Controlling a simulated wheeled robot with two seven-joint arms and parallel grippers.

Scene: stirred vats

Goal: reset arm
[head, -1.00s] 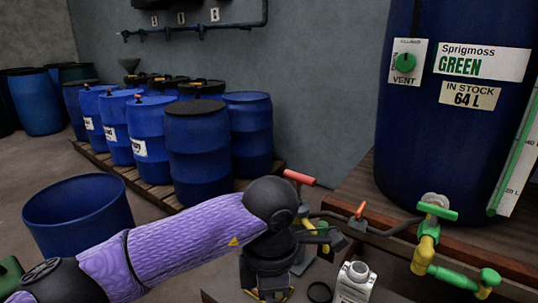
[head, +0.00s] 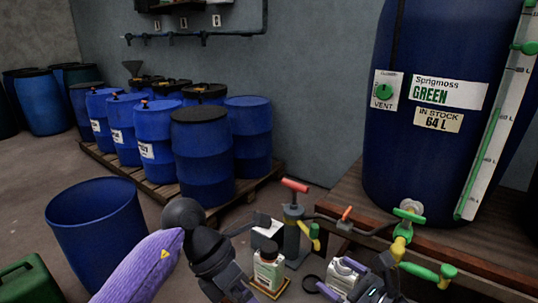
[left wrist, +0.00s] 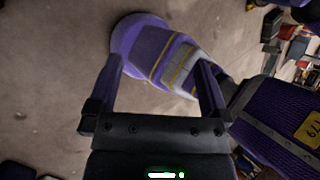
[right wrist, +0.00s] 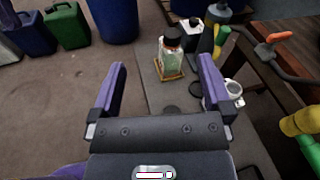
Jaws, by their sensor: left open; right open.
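My right gripper (head: 358,280) is at the lower right of the head view, beside a small white-lidded container. In the right wrist view its purple fingers (right wrist: 162,62) stand wide apart with nothing between them. My left arm comes in from the lower left of the head view; I cannot make out its fingertips there. In the left wrist view the left gripper (left wrist: 160,62) is open and empty over bare floor, with a purple arm part of mine beyond its fingers.
A dark-capped bottle (head: 268,272) stands on a small wooden tray near the hand press. An open blue barrel (head: 95,225) and a green can (head: 28,282) stand left. The Sprigmoss vat (head: 425,150) with green-handled valve (head: 408,216) stands right. Blue drums (head: 203,155) fill a pallet behind.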

